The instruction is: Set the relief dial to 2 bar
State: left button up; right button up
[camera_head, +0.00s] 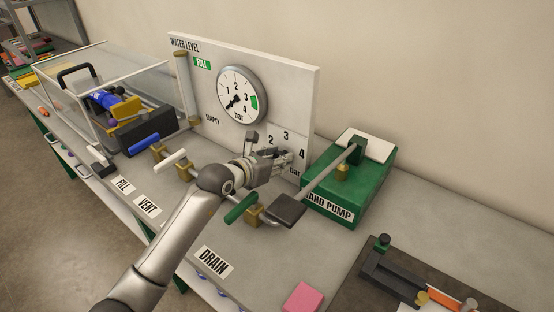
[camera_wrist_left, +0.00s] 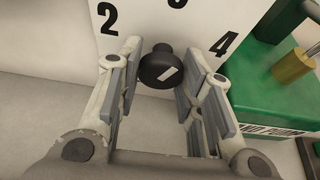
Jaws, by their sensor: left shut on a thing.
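The relief dial is a black knob (camera_wrist_left: 160,68) with a short white mark, in front of a white scale plate (camera_head: 287,137) numbered 2, 3 and 4 and labelled bar. In the left wrist view the mark slants up to the right, toward the 4 side. My left gripper (camera_head: 280,156) is at the plate. In the wrist view its fingers (camera_wrist_left: 152,88) stand on either side of the knob, shut on it. The gripper largely hides the knob in the head view. My right gripper is not in view.
A round pressure gauge (camera_head: 242,95) is on the white panel above. A green hand pump (camera_head: 345,180) with a long lever stands at the right. A green-handled drain valve (camera_head: 241,208) is below my wrist. A pink block (camera_head: 303,298) lies in front.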

pick_arm(q)
jog(key=shift+a+f+n+g+h, duration=0.1)
jog(key=shift+n+g+h, duration=0.3)
jog(key=shift+n+h, duration=0.55)
jog(key=shift+n+g+h, duration=0.4)
jog(key=shift+n+h, duration=0.05)
jog(key=shift+n, duration=1)
jog(key=o, duration=1)
jog(key=shift+a, duration=0.1)
